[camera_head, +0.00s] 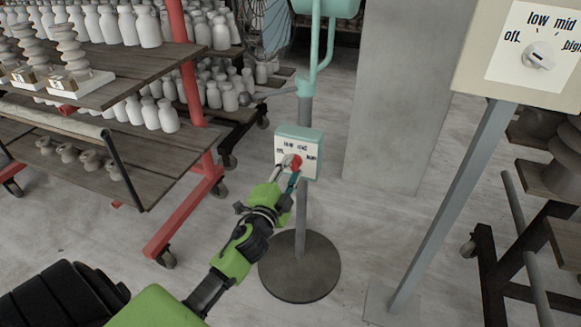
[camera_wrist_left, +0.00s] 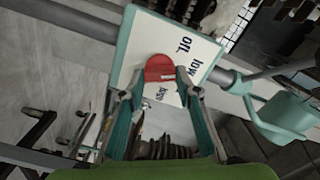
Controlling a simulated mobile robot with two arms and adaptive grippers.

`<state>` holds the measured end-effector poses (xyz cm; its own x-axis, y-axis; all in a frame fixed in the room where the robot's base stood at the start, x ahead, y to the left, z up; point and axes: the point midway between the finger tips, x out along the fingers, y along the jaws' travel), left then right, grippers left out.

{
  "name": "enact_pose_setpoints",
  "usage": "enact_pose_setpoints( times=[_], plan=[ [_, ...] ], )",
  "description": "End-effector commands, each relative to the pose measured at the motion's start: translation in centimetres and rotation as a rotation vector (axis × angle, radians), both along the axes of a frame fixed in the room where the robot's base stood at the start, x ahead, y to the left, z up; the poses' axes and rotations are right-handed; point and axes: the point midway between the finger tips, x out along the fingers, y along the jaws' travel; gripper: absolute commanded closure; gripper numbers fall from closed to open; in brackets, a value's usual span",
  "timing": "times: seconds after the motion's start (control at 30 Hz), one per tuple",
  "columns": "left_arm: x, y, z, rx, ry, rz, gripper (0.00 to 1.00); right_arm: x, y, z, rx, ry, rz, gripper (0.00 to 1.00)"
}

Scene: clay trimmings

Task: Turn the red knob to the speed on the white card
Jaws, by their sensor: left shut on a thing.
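The red knob (camera_head: 297,162) sits on the white face of a teal control box (camera_head: 312,135) on the fan's stand. The face carries off, low, mid and high labels. My left gripper (camera_head: 290,168) reaches it from below and is shut on the knob. In the left wrist view the red knob (camera_wrist_left: 160,68) lies between the fingertips (camera_wrist_left: 158,80); off and low are readable, and a finger covers part of the face. The knob's exact pointing direction is unclear. My right gripper is out of view.
The card's beige board stands on a grey post (camera_head: 450,205) at right. A round dark base (camera_head: 300,268) carries the fan stand. Shelves with white bottles (camera_head: 150,30) on a red frame stand at left. A concrete pillar (camera_head: 400,90) is behind; the floor between is clear.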

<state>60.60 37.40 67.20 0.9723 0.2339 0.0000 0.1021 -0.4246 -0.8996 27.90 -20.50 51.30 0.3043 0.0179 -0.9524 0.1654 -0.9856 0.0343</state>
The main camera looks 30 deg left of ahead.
Motion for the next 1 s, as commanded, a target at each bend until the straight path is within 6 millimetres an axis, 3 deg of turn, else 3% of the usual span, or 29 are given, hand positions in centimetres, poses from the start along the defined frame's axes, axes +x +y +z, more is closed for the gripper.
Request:
enact_pose_setpoints(
  times=[0.67,0.7,0.73,1.0],
  plan=[
    [-0.01,-0.07,-0.14,0.057,0.016,-0.001,0.91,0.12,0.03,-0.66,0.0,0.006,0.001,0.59],
    [-0.02,-0.08,-0.15,0.057,0.016,-0.001,0.59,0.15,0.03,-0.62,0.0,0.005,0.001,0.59],
    [-0.01,-0.07,-0.14,0.057,0.016,-0.001,0.53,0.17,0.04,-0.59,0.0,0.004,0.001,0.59],
    [0.0,-0.03,-0.08,0.057,0.015,0.0,0.53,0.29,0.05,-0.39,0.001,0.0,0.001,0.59]
  ],
)
